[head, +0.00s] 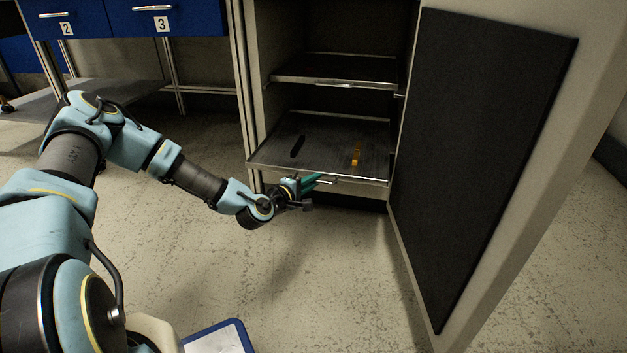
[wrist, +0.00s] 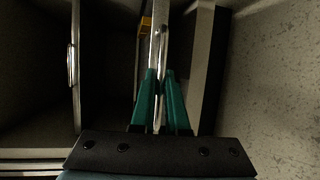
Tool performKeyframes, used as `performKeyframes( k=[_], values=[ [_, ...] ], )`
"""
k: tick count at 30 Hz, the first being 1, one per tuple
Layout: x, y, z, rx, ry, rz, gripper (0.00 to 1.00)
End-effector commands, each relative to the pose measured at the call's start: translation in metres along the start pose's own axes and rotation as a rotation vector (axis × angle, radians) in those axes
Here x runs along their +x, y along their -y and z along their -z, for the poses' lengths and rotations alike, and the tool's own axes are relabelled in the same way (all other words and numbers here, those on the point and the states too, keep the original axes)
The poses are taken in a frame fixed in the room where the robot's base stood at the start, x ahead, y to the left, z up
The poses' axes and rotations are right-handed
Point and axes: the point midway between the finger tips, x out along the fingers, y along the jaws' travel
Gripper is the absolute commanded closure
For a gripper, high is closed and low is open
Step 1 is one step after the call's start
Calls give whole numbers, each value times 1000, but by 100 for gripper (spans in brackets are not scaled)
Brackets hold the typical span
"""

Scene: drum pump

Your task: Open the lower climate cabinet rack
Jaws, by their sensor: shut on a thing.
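The climate cabinet stands open, with its door swung out to the right. The lower rack (head: 325,140) is a dark shelf with a light metal front edge. Its front left corner overlaps the cabinet's left post, so it appears to stick out somewhat. My gripper (head: 322,180) is at the middle of that front edge, low before the cabinet. In the wrist view, the teal fingers of my gripper (wrist: 160,74) are closed around the rack's bright handle (wrist: 158,40). The exact contact is partly hidden by the fingers.
An orange object (head: 356,155) and a dark slim object (head: 297,146) lie on the lower rack. The upper rack (head: 335,70) sits inside above it. The open door (head: 480,150) bounds the right side. Blue drawers (head: 165,18) stand left.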

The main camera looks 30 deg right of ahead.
Motion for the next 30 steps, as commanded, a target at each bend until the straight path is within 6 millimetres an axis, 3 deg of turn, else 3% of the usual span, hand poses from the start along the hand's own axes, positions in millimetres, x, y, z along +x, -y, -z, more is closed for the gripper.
performKeyframes(
  k=[4,5,13,23,30],
  values=[
    [0,1,1,0,-2,2,100],
    [0,1,1,0,-2,2,86],
    [0,0,1,-1,-1,1,58],
    [-6,0,1,-1,-1,2,58],
    [-48,-3,1,-3,-2,3,58]
  ],
)
